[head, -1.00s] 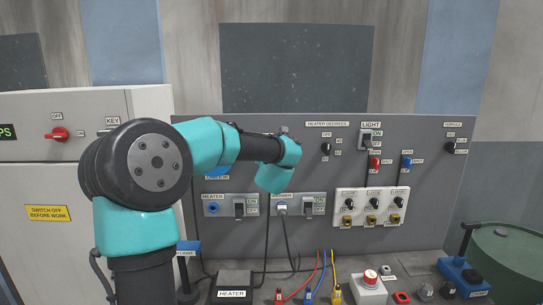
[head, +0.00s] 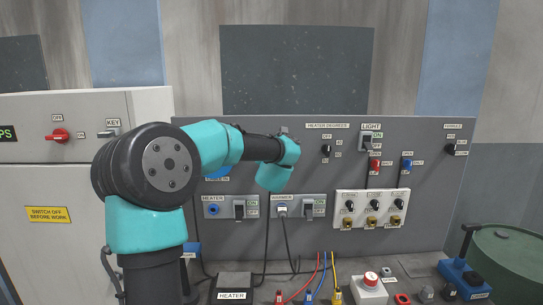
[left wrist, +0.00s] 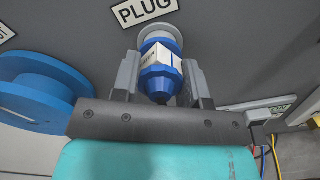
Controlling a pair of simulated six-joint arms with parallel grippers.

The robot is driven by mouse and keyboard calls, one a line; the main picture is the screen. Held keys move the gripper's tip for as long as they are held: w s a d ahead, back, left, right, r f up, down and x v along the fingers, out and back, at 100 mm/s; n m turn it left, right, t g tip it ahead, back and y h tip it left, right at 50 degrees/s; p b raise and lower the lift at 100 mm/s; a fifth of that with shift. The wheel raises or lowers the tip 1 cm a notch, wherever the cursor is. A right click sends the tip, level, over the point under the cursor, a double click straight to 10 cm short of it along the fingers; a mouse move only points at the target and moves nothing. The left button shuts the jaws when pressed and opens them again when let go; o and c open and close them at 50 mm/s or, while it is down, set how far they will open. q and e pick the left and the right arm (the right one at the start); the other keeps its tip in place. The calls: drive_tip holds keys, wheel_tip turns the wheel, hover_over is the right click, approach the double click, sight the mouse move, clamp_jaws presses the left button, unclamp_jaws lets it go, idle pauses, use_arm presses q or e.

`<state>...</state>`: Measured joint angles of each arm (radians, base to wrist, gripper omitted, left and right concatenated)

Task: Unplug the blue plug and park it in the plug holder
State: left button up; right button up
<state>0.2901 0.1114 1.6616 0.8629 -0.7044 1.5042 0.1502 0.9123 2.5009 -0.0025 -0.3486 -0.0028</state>
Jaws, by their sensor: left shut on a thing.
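The blue plug (left wrist: 160,72), with a pale label on its body, sits between the two grey fingers of my left gripper (left wrist: 160,60) in the left wrist view. The gripper is shut on it. The plug's far end is at a round grey holder (left wrist: 160,32) below a sign reading PLUG; I cannot tell how deep it sits. In the head view my left arm's wrist is in front of the grey panel (head: 310,170), and the fingers and plug are hidden. The blue HEATER socket (head: 213,210) is empty. My right gripper is not in view.
A blue disc (left wrist: 35,90) is close left of the gripper. The HEATER switch (head: 239,209) and a plugged-in WARMER outlet (head: 282,209) are below the wrist. Red, blue and yellow cables (head: 322,272) rise from the bench. A green drum (head: 505,262) stands at right.

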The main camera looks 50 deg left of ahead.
use_arm(q)
drive_tip(key=o, duration=1.1)
drive_tip(key=v, duration=1.7)
drive_tip(key=shift+s+d, duration=0.1)
drive_tip(key=shift+d, duration=0.05)
